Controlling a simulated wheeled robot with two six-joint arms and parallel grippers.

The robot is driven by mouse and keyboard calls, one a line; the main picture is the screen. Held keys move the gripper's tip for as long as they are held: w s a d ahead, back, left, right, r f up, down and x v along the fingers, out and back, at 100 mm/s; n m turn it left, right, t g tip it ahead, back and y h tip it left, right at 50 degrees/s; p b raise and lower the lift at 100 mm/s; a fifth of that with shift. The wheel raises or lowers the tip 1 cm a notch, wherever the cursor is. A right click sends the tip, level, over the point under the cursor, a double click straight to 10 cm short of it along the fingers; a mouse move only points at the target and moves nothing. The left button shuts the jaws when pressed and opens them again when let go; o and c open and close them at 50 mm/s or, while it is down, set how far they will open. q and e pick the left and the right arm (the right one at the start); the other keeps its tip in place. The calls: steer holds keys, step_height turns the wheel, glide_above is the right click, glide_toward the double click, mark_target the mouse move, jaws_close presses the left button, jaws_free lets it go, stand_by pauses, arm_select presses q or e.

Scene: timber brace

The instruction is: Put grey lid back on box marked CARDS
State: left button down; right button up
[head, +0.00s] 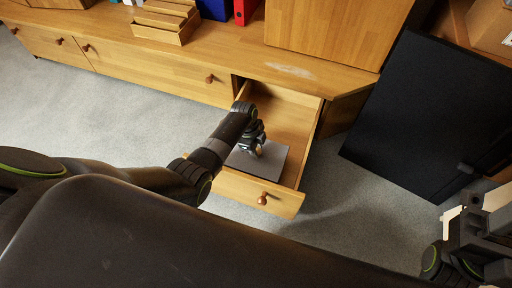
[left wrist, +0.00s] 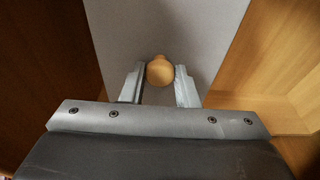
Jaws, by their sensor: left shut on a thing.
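The grey lid (head: 268,163) is a flat panel within the open drawer (head: 295,120), near its front. A round wooden knob (left wrist: 160,71) stands on the lid. My left gripper (head: 258,150) points down into the drawer. In the left wrist view its two fingers (left wrist: 160,85) are closed on either side of the knob, with the grey lid (left wrist: 205,30) behind. I cannot tell if the lid rests on the drawer floor or is raised. My right gripper (head: 470,215) is at the lower right, far from the lid; its fingers are unclear. No CARDS marking is readable.
The wooden cabinet top (head: 225,50) runs along the back, with a wooden tray (head: 165,25), a blue binder (head: 215,8) and a red binder (head: 244,10). A large black panel (head: 415,115) stands at right. A cardboard box (head: 490,27) is at the upper right. Grey carpet is clear at left.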

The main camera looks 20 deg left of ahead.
arm_select(q)
steer(key=shift+f+b, duration=0.3)
steer(key=shift+f, duration=0.25)
stand_by(0.4)
steer(key=c, duration=0.6)
jaws_free()
steer(key=shift+o, duration=0.2)
